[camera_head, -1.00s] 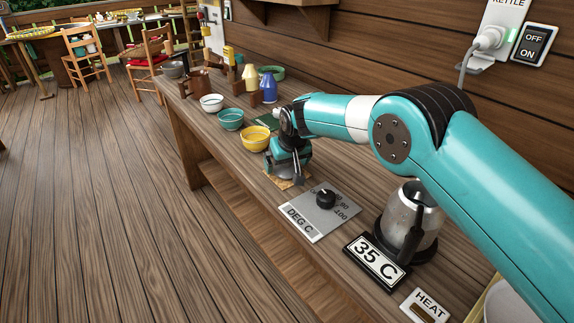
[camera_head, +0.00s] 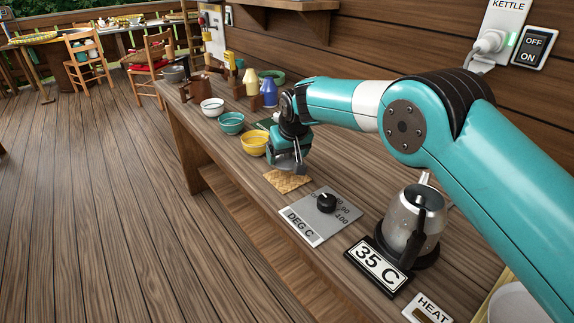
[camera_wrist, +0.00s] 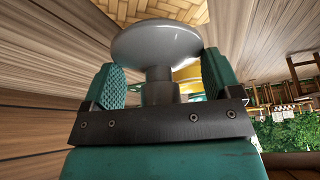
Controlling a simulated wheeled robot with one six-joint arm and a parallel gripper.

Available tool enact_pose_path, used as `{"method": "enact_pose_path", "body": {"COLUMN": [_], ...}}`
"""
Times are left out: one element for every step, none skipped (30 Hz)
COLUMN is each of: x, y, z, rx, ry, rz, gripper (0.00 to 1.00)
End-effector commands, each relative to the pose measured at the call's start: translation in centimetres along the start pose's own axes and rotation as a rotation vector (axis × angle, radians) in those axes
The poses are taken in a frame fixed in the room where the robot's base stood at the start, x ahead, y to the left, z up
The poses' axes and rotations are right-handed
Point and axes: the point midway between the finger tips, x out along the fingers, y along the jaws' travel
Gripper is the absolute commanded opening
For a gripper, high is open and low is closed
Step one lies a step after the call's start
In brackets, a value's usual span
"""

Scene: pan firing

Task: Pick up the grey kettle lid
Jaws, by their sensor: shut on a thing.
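The grey kettle lid (camera_wrist: 155,45) is a smooth rounded disc on a short stem. In the wrist view its stem stands between the two green finger pads of my gripper (camera_wrist: 163,80), which is shut on it. In the head view my gripper (camera_head: 291,154) holds the lid (camera_head: 285,164) above the counter, just behind the woven mat (camera_head: 288,181). The lid is partly hidden by the gripper there.
The temperature dial plate (camera_head: 311,225), the 35 C display (camera_head: 376,266) and the heat switch (camera_head: 427,310) lie along the counter front. Yellow (camera_head: 254,144), teal (camera_head: 231,123) and white (camera_head: 212,106) bowls stand left of my gripper. Bottles stand behind them.

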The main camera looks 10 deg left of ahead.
Motion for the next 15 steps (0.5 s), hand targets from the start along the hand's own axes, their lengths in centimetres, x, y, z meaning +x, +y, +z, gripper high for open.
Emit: {"method": "enact_pose_path", "body": {"x": [-1.3,-2.1,-3.2,-4.1,-5.0,-6.1,-7.0,-7.8,-8.8,-9.6,-10.2,-11.1,-11.7,-12.2,-12.8], "y": [0.0,0.0,0.0,0.0,0.0,0.0,0.0,0.0,0.0,0.0,0.0,0.0,0.0,0.0,0.0], "z": [-0.7,-0.9,-1.5,-1.8,-2.1,-2.7,-3.0,-3.3,-3.8,-4.0,-4.3,-4.7,-4.9,-5.1,-5.4], "rx": [0.0,0.0,0.0,0.0,0.001,0.001,0.001,0.0,0.0,0.0,0.0,-0.001,-0.001,-0.001,-0.001], "ry": [0.007,0.007,0.009,0.008,0.008,0.008,0.007,0.007,0.007,0.006,0.006,0.005,0.004,0.004,0.003], "rz": [0.0,0.0,-0.001,-0.001,-0.001,-0.001,-0.001,-0.001,-0.001,-0.001,-0.001,-0.001,-0.001,-0.001,-0.001], "gripper": [0.61,0.61,0.61,0.61,0.61,0.61,0.61,0.61,0.61,0.61,0.61,0.61,0.61,0.61,0.61]}}
